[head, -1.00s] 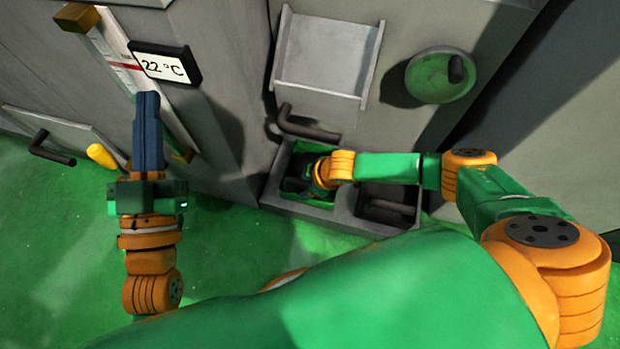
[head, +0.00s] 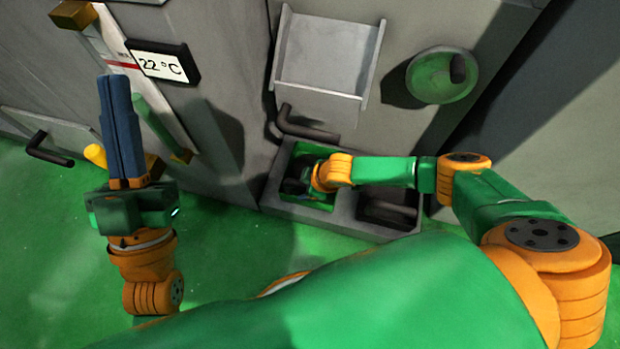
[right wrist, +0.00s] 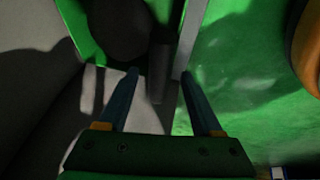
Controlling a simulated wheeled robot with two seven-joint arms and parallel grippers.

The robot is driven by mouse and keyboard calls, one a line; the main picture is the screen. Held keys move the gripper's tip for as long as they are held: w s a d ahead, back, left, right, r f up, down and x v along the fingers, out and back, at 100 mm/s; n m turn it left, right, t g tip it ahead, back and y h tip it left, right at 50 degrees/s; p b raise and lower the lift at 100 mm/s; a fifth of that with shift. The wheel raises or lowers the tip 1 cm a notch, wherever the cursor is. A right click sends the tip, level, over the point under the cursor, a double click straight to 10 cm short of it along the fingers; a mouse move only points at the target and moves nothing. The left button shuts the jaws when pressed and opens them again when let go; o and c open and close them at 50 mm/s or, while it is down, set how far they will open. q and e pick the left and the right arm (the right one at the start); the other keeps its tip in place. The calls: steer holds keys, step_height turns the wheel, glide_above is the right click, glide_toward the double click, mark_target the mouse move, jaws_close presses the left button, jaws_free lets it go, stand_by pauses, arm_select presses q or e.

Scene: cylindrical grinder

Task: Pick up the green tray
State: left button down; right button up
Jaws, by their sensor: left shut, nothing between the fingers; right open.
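The green tray (head: 326,206) sits in the left compartment of a grey holder low on the machine in the head view. In the right wrist view part of the green tray (right wrist: 83,35) shows at the upper left. My right gripper (head: 298,188) is over the tray, with its fingers partly hidden by my wrist. In the right wrist view my right gripper (right wrist: 160,74) is open, and a grey wall edge and a dark bar show between its fingertips. I cannot tell whether they touch. My left gripper (head: 113,78) is shut, empty and raised at the left, away from the tray.
The grey holder (head: 350,222) has a dark second compartment (head: 388,210) to the right. A dark handle (head: 305,128) juts out just above the tray. A 22 °C display (head: 160,65) and a yellow knob (head: 95,155) are near my left gripper. The green floor is clear in front.

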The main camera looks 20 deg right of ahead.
jaws_close()
stand_by(1.5)
